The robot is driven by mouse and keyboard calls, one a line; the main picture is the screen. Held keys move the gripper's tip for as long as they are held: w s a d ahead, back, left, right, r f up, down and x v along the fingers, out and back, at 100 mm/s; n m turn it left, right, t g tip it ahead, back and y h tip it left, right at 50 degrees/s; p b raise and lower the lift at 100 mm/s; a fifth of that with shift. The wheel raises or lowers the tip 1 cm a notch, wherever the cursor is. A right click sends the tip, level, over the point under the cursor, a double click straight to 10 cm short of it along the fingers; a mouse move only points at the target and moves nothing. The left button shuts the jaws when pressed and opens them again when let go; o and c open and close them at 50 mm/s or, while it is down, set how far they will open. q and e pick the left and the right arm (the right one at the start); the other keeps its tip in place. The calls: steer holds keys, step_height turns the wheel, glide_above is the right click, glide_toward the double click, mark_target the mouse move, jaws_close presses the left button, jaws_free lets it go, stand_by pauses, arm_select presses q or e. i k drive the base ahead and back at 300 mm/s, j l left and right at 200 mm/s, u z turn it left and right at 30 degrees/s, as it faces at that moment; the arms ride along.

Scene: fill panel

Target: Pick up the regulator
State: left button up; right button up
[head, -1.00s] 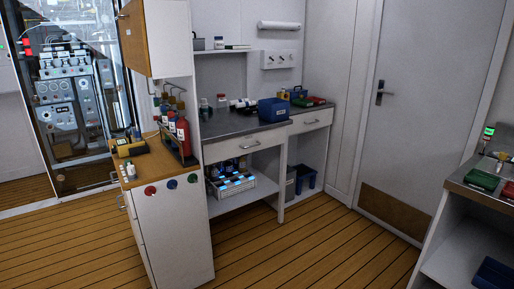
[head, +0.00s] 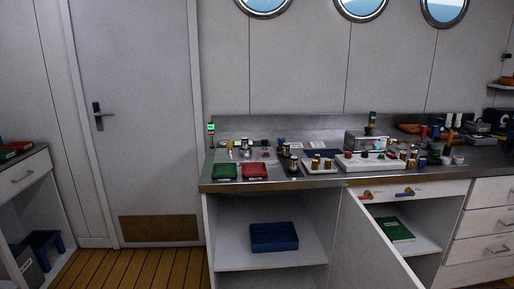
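I cannot pick out the regulator for certain at this size. Several small brass and dark fittings (head: 293,165) stand on the steel bench (head: 310,181) in the middle of the head view. More brass-coloured pieces stand on a small white tray (head: 320,169) beside them. A long white panel (head: 372,165) with coloured knobs lies to the right, in front of a grey box-shaped device (head: 367,142). Neither of my grippers is in view.
A green tray (head: 224,171) and a red tray (head: 254,171) sit at the bench's left front. Below, a blue bin (head: 273,237) stands on a shelf. An open cupboard door (head: 357,240) juts forward beside a green book (head: 395,229). Wooden floor (head: 135,268) is clear at left.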

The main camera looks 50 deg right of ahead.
mark_target(245, 142)
steer(key=i+z, duration=0.2)
steer(key=z, duration=0.2)
steer(key=i+j+z, duration=0.1)
steer(key=z, duration=0.35)
steer(key=i+j+z, duration=0.15)
steer(key=z, duration=0.25)
steer(key=i+j+z, duration=0.25)
steer(key=z, duration=0.15)
steer(key=i+j+z, duration=0.1)
steer(key=z, duration=0.3)
steer(key=i+j+z, duration=0.15)
steer(key=j+z, duration=0.2)
steer(key=i+j+z, duration=0.1)
steer(key=j+z, duration=0.25)
